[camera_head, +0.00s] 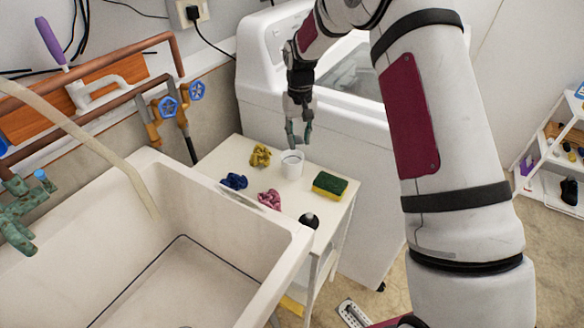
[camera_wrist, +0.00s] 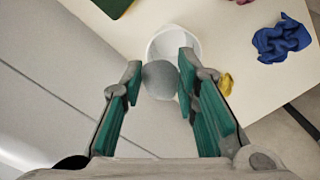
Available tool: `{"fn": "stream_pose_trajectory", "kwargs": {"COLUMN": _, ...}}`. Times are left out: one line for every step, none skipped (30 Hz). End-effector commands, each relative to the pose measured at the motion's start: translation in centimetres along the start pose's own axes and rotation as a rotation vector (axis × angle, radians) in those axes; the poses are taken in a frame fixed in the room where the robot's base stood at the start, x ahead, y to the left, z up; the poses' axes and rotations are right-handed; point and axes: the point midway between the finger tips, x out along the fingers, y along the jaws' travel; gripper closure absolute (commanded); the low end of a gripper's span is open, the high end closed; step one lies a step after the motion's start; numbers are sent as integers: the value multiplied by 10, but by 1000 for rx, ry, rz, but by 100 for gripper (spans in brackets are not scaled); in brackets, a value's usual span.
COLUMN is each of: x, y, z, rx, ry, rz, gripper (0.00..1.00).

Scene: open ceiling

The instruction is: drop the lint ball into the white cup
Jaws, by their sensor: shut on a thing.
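The white cup (camera_head: 292,168) stands upright on a small white table. My gripper (camera_head: 297,139) points down just above the cup. In the wrist view my gripper (camera_wrist: 159,76) has its green-padded fingers shut on a grey lint ball (camera_wrist: 160,80). The ball appears over the opening of the cup, whose rim (camera_wrist: 173,31) shows behind it. From this view I cannot tell exactly how high the ball is above the rim.
The table (camera_head: 227,157) also bears a yellow cloth (camera_head: 260,155), a blue cloth (camera_head: 234,181), a pink cloth (camera_head: 270,199), a green-and-yellow sponge (camera_head: 330,186) and a dark round object (camera_head: 309,220). A white washing machine (camera_head: 350,145) stands behind, and a large sink (camera_head: 150,250) in front.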

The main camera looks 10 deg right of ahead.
Motion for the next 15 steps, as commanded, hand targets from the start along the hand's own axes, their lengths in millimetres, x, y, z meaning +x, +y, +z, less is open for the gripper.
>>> {"fn": "stream_pose_trajectory", "kwargs": {"x": 1, "y": 0, "z": 0, "rx": 0, "ry": 0, "rz": 0, "gripper": 83}}
{"fn": "stream_pose_trajectory", "kwargs": {"x": 1, "y": 0, "z": 0, "rx": 0, "ry": 0, "rz": 0, "gripper": 83}}
{"fn": "stream_pose_trajectory", "kwargs": {"x": 1, "y": 0, "z": 0, "rx": 0, "ry": 0, "rz": 0, "gripper": 83}}
{"fn": "stream_pose_trajectory", "kwargs": {"x": 1, "y": 0, "z": 0, "rx": 0, "ry": 0, "rz": 0, "gripper": 83}}
{"fn": "stream_pose_trajectory", "kwargs": {"x": 1, "y": 0, "z": 0, "rx": 0, "ry": 0, "rz": 0, "gripper": 83}}
{"fn": "stream_pose_trajectory", "kwargs": {"x": 1, "y": 0, "z": 0, "rx": 0, "ry": 0, "rz": 0, "gripper": 83}}
{"fn": "stream_pose_trajectory", "kwargs": {"x": 1, "y": 0, "z": 0, "rx": 0, "ry": 0, "rz": 0, "gripper": 83}}
{"fn": "stream_pose_trajectory", "kwargs": {"x": 1, "y": 0, "z": 0, "rx": 0, "ry": 0, "rz": 0, "gripper": 67}}
{"fn": "stream_pose_trajectory", "kwargs": {"x": 1, "y": 0, "z": 0, "rx": 0, "ry": 0, "rz": 0, "gripper": 58}}
{"fn": "stream_pose_trajectory", "kwargs": {"x": 1, "y": 0, "z": 0, "rx": 0, "ry": 0, "rz": 0, "gripper": 52}}
{"fn": "stream_pose_trajectory", "kwargs": {"x": 1, "y": 0, "z": 0, "rx": 0, "ry": 0, "rz": 0, "gripper": 48}}
{"fn": "stream_pose_trajectory", "kwargs": {"x": 1, "y": 0, "z": 0, "rx": 0, "ry": 0, "rz": 0, "gripper": 48}}
{"fn": "stream_pose_trajectory", "kwargs": {"x": 1, "y": 0, "z": 0, "rx": 0, "ry": 0, "rz": 0, "gripper": 48}}
{"fn": "stream_pose_trajectory", "kwargs": {"x": 1, "y": 0, "z": 0, "rx": 0, "ry": 0, "rz": 0, "gripper": 48}}
{"fn": "stream_pose_trajectory", "kwargs": {"x": 1, "y": 0, "z": 0, "rx": 0, "ry": 0, "rz": 0, "gripper": 48}}
